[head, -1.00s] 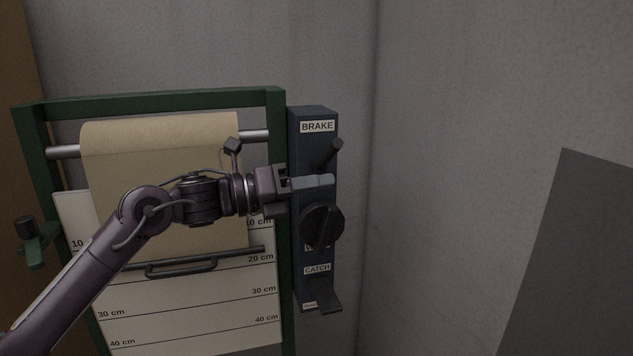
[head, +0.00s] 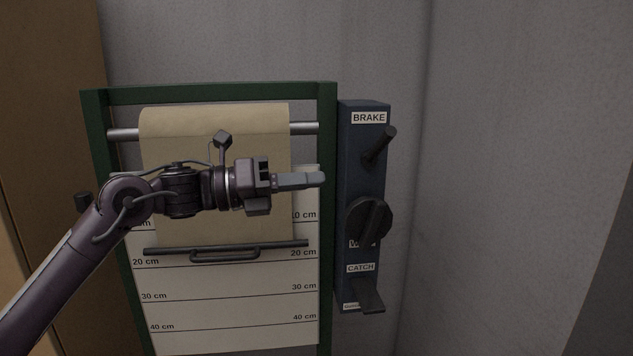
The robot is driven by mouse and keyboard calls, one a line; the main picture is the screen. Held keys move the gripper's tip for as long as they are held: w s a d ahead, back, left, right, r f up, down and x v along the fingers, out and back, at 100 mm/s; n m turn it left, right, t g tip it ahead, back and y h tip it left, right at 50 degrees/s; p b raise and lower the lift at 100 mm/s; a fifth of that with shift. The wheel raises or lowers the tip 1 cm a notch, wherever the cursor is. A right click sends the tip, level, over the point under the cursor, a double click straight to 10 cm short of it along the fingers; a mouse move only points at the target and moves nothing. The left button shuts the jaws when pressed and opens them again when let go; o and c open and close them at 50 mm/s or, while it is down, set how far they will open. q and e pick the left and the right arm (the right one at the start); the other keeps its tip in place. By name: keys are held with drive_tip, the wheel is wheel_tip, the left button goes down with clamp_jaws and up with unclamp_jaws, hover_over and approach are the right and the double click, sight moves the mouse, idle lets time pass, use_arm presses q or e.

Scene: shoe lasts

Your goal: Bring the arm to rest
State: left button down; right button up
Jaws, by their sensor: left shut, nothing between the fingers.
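My left arm comes in from the lower left in the head view. Its gripper (head: 318,178) is shut and empty. It points right, in front of the green frame's right post, and is apart from the control box. The right gripper is not in view.
A green frame (head: 215,93) holds a paper roll (head: 215,118) over a white scale board (head: 230,310) with a handled dark bar (head: 275,246). The dark blue box (head: 350,190) carries a brake lever (head: 381,144), a round knob (head: 369,220) and a catch lever (head: 368,295). Bare wall (head: 510,150) stands to the right.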

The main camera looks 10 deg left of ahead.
use_arm(q)
drive_tip(key=w+d+f+n+t+y, duration=0.1)
drive_tip(key=d+f+n+t+y, duration=0.15)
drive_tip(key=f+n, duration=0.4)
drive_tip(key=w+d+f+n+t+y, duration=0.1)
drive_tip(key=d+f+n+t, duration=0.3)
drive_tip(key=f+n, duration=0.3)
drive_tip(key=s+a+f+n+t+y, duration=0.1)
drive_tip(key=s+a+f+n+y, duration=0.15)
drive_tip(key=f+n, duration=0.3)
drive_tip(key=s+a+f+n+y, duration=0.1)
drive_tip(key=s+f+n+y, duration=0.1)
drive_tip(key=f+n+y, duration=0.3)
drive_tip(key=s+a+f+n+g+y, duration=0.3)
drive_tip(key=s+a+f+n+g, duration=0.25)
drive_tip(key=s+f+n, duration=0.4)
drive_tip(key=s+a+f+n+g+y, duration=0.35)
drive_tip(key=s+a+f+n, duration=0.3)
drive_tip(key=s+f, duration=0.6)
drive_tip(key=s+f+g, duration=0.1)
drive_tip(key=s+f, duration=0.1)
drive_tip(key=f, duration=1.1)
drive_tip(key=s+f+g, duration=0.2)
drive_tip(key=f, duration=1.2)
drive_tip(key=s+a+f, duration=0.2)
drive_tip(key=s+f, duration=1.7)
drive_tip(key=s, duration=0.1)
drive_tip(key=shift+a+f+g, duration=0.2)
drive_tip(key=shift+a+g, duration=0.15)
drive_tip(key=shift+a, duration=0.05)
